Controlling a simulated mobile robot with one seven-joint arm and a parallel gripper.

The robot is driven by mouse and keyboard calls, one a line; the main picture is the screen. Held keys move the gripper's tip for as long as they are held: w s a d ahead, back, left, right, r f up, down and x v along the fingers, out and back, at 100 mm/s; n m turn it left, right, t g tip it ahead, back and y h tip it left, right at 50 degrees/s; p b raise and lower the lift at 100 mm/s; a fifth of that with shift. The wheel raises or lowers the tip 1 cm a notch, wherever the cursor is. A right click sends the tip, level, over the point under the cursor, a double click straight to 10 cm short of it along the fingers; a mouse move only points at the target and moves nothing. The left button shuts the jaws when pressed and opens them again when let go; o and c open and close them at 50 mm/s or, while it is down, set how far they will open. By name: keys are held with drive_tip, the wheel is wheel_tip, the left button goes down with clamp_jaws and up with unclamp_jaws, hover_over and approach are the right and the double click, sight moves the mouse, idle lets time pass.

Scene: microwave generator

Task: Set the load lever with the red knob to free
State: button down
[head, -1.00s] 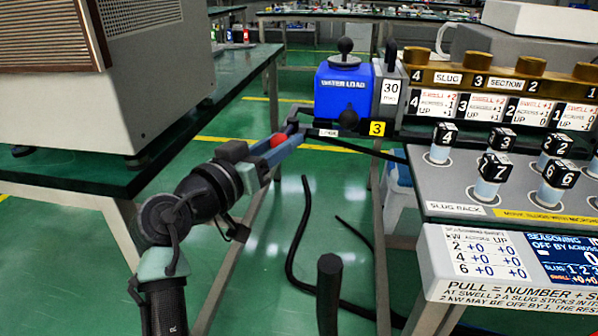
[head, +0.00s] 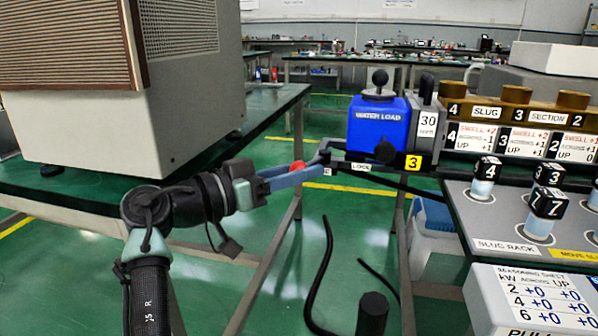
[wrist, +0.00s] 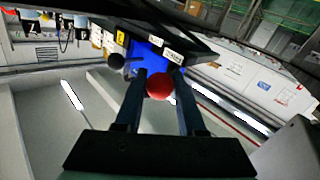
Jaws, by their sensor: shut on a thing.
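The blue water load box (head: 378,128) sits at the end of the slug bench. The load lever's red knob (head: 298,166) is at the left end, well left of the box. My gripper (head: 308,171) is shut on the knob, its blue fingers partly covering it. In the wrist view the red knob (wrist: 159,86) lies between my two dark fingers, with the blue box (wrist: 150,48) beyond. The lever's joint is partly hidden.
A large beige cabinet (head: 110,90) stands on the green-topped table (head: 215,140) at left, close to my arm. The slug rack (head: 505,246) is at right. A white-and-blue bin (head: 435,230) and black hoses (head: 322,275) are on the floor below.

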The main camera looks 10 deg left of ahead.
drive_tip(key=shift+d, duration=0.15)
drive_tip(key=c, duration=0.5)
unclamp_jaws()
drive_tip(key=p+v, duration=0.4)
drive_tip(key=v, duration=0.9)
